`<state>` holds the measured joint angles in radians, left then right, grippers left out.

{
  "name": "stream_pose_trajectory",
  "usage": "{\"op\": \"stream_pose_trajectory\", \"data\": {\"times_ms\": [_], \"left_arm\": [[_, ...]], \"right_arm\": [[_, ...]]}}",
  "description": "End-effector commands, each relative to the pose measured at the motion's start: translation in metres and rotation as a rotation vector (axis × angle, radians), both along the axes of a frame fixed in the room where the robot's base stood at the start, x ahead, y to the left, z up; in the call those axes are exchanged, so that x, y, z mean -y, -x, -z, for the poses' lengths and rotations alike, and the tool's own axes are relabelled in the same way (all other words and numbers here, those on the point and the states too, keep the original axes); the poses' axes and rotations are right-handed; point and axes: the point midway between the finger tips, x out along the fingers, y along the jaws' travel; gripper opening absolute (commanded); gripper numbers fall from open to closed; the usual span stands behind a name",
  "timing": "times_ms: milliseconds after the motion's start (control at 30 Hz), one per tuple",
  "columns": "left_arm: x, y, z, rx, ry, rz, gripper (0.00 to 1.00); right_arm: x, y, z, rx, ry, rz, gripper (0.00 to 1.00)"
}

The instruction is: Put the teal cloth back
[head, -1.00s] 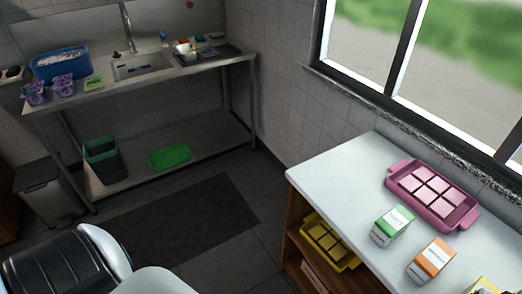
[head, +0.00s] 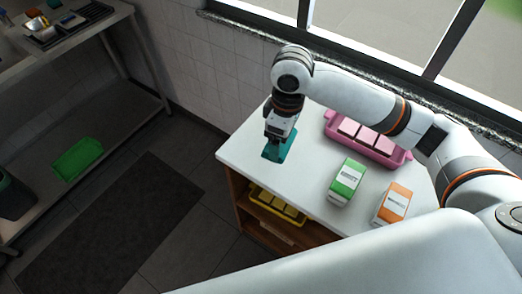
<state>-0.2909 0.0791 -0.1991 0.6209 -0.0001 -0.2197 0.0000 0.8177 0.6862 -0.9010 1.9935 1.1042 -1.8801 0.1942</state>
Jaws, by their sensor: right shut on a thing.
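The teal cloth (head: 281,151) is at the left end of the white counter, right at the fingertips of my right gripper (head: 273,139). The gripper points down and is shut on the cloth, hiding part of it. The cloth looks flat and lies on or just above the counter top; I cannot tell which. My left gripper is not in view.
On the white counter (head: 240,152) stand a green carton (head: 346,181), an orange carton (head: 393,203) and a pink tray (head: 388,157) with pale blocks. A yellow tray (head: 277,206) sits on the shelf below. A steel sink table (head: 100,60) is at left.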

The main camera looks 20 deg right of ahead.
Motion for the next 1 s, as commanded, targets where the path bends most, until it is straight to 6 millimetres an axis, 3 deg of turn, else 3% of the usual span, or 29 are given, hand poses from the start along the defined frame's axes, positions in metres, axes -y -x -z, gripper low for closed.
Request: {"op": "stream_pose_trajectory", "data": {"times_ms": [100, 200, 267, 500, 767, 1000], "left_arm": [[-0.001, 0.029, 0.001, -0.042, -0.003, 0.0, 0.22], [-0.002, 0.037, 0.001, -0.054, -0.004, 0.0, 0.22], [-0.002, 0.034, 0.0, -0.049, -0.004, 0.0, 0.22], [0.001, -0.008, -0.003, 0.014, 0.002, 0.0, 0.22], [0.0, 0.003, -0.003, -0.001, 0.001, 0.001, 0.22], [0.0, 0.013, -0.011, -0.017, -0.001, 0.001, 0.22]], "right_arm": [[-0.006, -0.019, 0.007, 0.005, -0.002, -0.275, 0.64], [-0.01, -0.034, 0.013, 0.011, 0.0, -0.516, 0.64], [-0.013, -0.043, 0.017, 0.014, 0.002, -0.661, 0.64], [-0.02, -0.07, 0.031, 0.017, 0.013, -1.152, 0.64], [-0.022, -0.081, 0.041, 0.012, 0.019, -1.38, 0.64], [-0.022, -0.08, 0.083, 0.01, 0.017, -1.393, 0.64]]}}
